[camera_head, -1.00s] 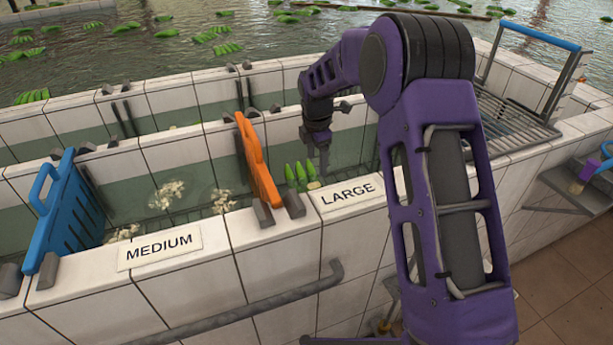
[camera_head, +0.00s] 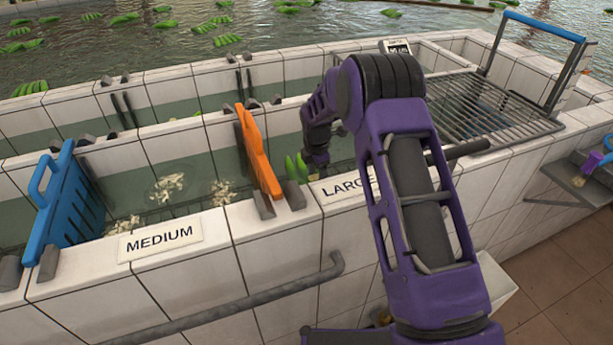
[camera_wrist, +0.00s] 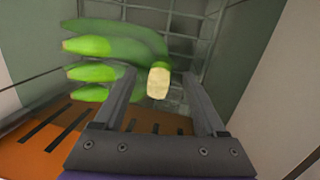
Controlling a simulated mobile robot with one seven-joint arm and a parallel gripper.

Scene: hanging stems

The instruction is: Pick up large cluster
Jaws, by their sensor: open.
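The large cluster is a bunch of green bananas (camera_wrist: 112,42) with a pale cut crown (camera_wrist: 158,82). It lies in the trough compartment behind the LARGE label (camera_head: 345,186). In the head view only green tips (camera_head: 296,167) show beside the orange divider; my arm hides the rest. In the wrist view my gripper (camera_wrist: 160,80) is open, with its two fingers on either side of the crown. I cannot tell whether the fingers touch it. In the head view my gripper (camera_head: 318,160) is down inside the compartment, its fingertips hidden.
An orange divider (camera_head: 258,152) stands just left of the cluster, close to my gripper. A blue divider (camera_head: 62,205) is further left beyond the MEDIUM label (camera_head: 160,240). Tiled walls enclose the compartment. A metal rack (camera_head: 490,108) stands at the right.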

